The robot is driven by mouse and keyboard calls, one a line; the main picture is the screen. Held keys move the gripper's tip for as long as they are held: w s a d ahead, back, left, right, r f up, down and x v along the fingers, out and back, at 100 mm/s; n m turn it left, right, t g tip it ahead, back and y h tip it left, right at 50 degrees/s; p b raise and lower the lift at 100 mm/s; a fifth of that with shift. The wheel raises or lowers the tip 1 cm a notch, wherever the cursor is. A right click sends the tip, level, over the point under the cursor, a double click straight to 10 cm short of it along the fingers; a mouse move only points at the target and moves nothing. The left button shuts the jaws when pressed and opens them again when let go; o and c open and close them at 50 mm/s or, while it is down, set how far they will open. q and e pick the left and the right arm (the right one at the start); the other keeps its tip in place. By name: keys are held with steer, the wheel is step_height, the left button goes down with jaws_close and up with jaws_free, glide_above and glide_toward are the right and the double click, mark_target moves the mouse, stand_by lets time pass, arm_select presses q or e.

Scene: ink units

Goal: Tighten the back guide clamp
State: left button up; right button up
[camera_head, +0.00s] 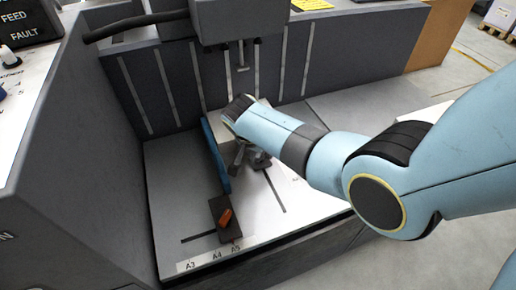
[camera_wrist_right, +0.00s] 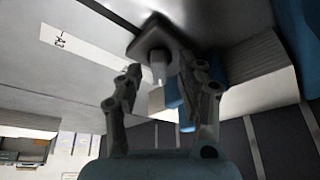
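My right gripper (camera_head: 248,160) reaches in from the right over the pale bed, beside the long blue guide (camera_head: 216,158). In the right wrist view its two fingers (camera_wrist_right: 162,78) stand apart, one on each side of a pale stub (camera_wrist_right: 159,70) on a dark block (camera_wrist_right: 152,38). This looks like the back guide clamp; in the head view my gripper and arm hide it. I cannot tell whether a finger touches the stub. Another clamp, a dark block with an orange lever (camera_head: 225,218), sits at the front of the bed. My left gripper is not in view.
A pale stack (camera_head: 228,115) stands beside the blue guide behind my gripper. A label strip with A3, A4 and A5 (camera_head: 213,257) runs along the front edge. A grey head unit (camera_head: 240,22) overhangs the back, and a tall grey side wall (camera_head: 75,150) closes the left.

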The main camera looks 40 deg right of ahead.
steer(key=v, duration=1.2)
steer(key=shift+s, duration=0.1)
